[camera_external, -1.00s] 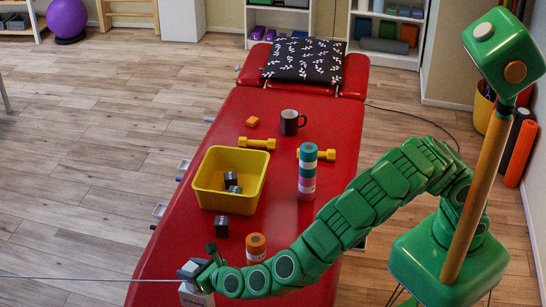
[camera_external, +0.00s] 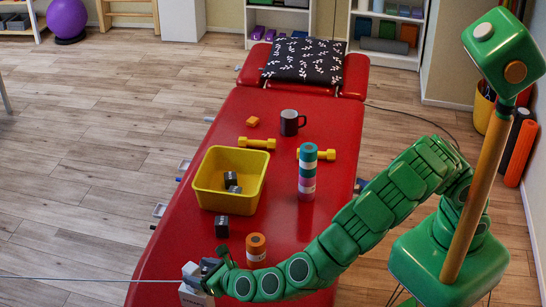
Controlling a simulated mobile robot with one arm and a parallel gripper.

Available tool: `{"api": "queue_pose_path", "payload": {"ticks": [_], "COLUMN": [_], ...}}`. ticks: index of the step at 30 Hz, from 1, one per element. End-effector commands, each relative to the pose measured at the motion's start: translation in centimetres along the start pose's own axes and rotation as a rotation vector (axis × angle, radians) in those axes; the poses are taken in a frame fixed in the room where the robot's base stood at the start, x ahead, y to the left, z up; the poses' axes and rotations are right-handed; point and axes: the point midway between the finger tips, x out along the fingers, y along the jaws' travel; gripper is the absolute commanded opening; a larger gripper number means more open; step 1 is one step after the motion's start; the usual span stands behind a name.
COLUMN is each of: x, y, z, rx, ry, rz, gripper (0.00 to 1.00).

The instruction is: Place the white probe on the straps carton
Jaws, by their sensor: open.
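The white probe (camera_external: 191,271) is a small pale block near the front left edge of the red table. It appears to sit on top of the straps carton (camera_external: 193,298), a pale box at the bottom of the view that is partly cut off and partly hidden. My gripper (camera_external: 208,271) is open, just right of the probe and close beside it. Whether a finger still touches the probe is too small to tell.
On the red table (camera_external: 165,262) are an orange-topped roll (camera_external: 256,248), dark cubes (camera_external: 222,227), a yellow bin (camera_external: 208,203), a stacked colored column (camera_external: 307,170), yellow dumbbells (camera_external: 257,143) and a dark mug (camera_external: 290,122). A thin line runs left from the probe area.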

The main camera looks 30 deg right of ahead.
Motion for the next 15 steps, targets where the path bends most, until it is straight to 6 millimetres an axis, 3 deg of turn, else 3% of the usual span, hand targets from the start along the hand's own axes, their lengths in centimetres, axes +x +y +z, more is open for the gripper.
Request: {"api": "queue_pose_path", "payload": {"ticks": [6,15], "x": [-2.7,-3.7], "y": [0.0,0.0], "z": [0.1,0.1], "rx": [0.000,0.001], "ry": [-0.002,-0.001], "rz": [0.000,0.000], "gripper": [0.70,0.70]}}
